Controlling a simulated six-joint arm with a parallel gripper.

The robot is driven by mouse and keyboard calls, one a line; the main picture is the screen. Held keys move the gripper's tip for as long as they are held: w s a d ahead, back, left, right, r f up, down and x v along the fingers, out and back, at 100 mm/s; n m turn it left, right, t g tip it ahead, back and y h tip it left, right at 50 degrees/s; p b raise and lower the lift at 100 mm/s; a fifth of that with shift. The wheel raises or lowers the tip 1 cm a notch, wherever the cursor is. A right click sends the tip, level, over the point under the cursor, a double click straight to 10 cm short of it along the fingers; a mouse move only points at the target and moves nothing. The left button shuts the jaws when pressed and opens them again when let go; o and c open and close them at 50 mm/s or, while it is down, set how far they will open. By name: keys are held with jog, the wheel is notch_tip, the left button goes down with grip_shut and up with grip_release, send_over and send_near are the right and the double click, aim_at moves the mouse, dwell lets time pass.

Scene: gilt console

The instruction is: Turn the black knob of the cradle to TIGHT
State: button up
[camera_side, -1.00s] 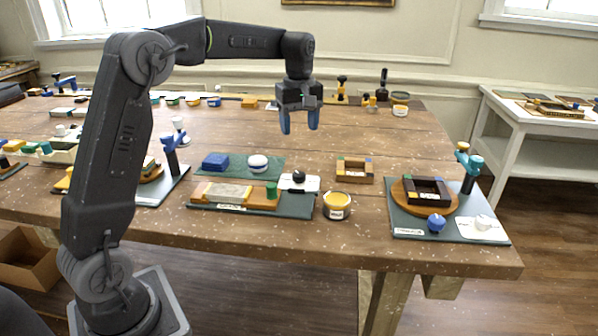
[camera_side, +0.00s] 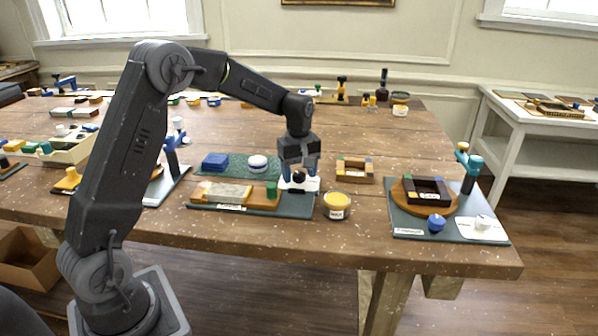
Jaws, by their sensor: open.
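The black knob (camera_side: 298,176) sits on a small white plate (camera_side: 308,184) at the right end of the cradle. The cradle (camera_side: 228,193) is an orange-brown wooden block with a pale panel on a dark green base, with a green knob (camera_side: 271,190) near its right end. I cannot tell whether the fingers touch the knob. The knob's top is partly hidden, and its markings are too small to read.
A yellow-filled jar (camera_side: 336,206) stands just right of the cradle. Behind it is a small wooden frame (camera_side: 355,169). A green mat (camera_side: 238,165) with a blue block and a white round piece lies behind the cradle. Another fixture (camera_side: 427,193) stands at the right.

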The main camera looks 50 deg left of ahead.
jog(key=c, duration=0.9)
jog(key=shift+m, duration=0.3)
jog(key=m, duration=1.3)
jog(key=shift+m, duration=2.1)
